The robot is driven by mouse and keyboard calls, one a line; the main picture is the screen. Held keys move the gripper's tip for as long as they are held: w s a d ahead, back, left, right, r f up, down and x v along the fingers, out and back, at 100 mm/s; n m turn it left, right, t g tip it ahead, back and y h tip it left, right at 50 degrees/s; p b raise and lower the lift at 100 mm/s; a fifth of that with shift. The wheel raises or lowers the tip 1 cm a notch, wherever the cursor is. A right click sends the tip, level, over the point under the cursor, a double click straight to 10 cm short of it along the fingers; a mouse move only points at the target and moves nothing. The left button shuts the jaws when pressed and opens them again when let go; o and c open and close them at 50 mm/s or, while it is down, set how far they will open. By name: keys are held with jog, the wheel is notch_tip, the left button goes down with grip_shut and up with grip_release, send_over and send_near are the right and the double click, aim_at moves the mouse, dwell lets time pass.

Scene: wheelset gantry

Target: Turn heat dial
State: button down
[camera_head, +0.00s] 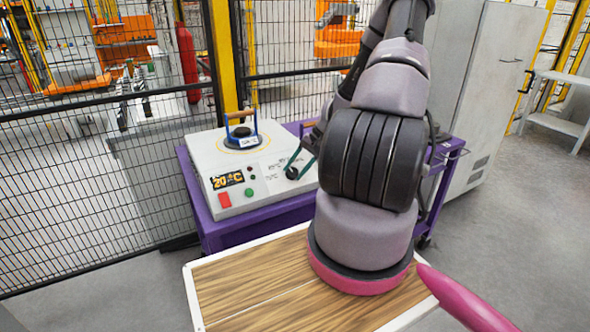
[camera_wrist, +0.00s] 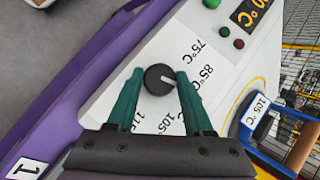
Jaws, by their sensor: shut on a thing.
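The heat dial (camera_head: 292,173) is a small black round knob on the sloped front of a white heater box (camera_head: 215,165). Labels for 75°C, 85°C and 105°C show around the dial; part of the scale is hidden behind the right finger. In the head view, my gripper (camera_head: 299,163) is partly hidden by my arm.
The box has a display (camera_head: 228,180) reading 20°C, a red button (camera_head: 224,200) and a green one (camera_head: 249,192). The box stands on a purple cart (camera_head: 225,235). A wire fence (camera_head: 90,190) runs behind.

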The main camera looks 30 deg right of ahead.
jog(key=m+t+y, duration=0.1)
jog(key=m, duration=0.1)
jog(key=m+t+y, duration=0.1)
jog(key=m+t, duration=0.1)
jog(key=m, duration=0.1)
jog(key=shift+s+d+f, duration=0.15)
jog(key=m+t, duration=0.1)
jog(key=m, duration=0.1)
jog(key=m+t, duration=0.2)
jog(key=m, duration=0.1)
jog(key=shift+s+f+t+y, duration=0.1)
jog(key=shift+s+t+y, duration=0.05)
jog(key=shift+t+y, duration=0.15)
jog(key=shift+m, duration=0.3)
jog(key=shift+c, duration=1.4)
grip_release()
jog(key=v, duration=1)
jog(key=shift+s, duration=0.4)
jog(key=shift+d, duration=0.1)
